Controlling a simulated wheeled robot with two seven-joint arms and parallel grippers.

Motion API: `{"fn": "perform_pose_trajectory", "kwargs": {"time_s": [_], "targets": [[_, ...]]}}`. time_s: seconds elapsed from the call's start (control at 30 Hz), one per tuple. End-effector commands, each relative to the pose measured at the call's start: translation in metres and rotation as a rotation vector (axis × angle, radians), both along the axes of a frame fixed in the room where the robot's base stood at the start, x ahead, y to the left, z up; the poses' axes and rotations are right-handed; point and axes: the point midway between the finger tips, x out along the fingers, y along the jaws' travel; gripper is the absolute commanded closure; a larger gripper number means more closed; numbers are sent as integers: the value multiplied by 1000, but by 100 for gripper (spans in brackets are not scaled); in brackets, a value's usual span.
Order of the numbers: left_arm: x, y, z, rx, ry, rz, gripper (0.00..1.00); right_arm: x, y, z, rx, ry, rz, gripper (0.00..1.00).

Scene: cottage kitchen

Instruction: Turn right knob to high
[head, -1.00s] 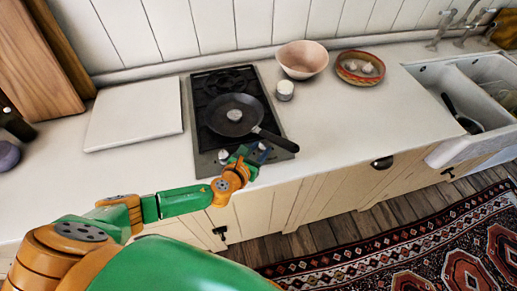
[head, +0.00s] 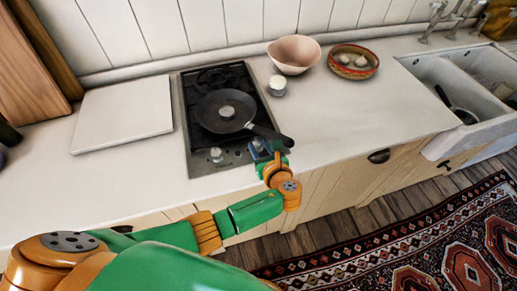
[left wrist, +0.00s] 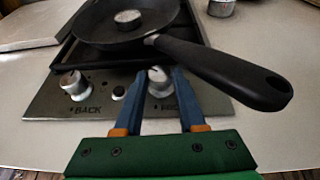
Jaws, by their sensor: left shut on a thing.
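The right knob (left wrist: 160,80) is a round silver knob on the cooktop's front panel, with a label partly covered by a finger. My left gripper (left wrist: 157,88) has its two blue fingers on either side of this knob and is shut on it. In the head view my left gripper (head: 260,148) is at the front right of the cooktop and largely hides the knob. The left knob (left wrist: 73,83), labelled BACK, is free; it also shows in the head view (head: 216,155). My right gripper is not in view.
A black frying pan (head: 225,108) sits on the cooktop (head: 182,130); its handle (left wrist: 225,70) reaches out close above and right of my fingers. A white board (head: 122,115) lies left. A pink bowl (head: 294,54), a small white-topped jar (head: 277,86) and a patterned bowl (head: 353,61) stand right.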

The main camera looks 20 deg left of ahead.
Motion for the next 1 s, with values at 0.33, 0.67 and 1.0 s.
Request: {"fn": "perform_pose_trajectory", "kwargs": {"time_s": [0.33, 0.67, 1.0], "targets": [[2, -1, 2, 3, -5, 64, 100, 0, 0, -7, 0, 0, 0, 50], [3, 0, 3, 3, -7, 67, 100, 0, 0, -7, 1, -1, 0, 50], [2, -1, 2, 2, -4, 66, 31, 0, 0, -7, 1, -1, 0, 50]]}}
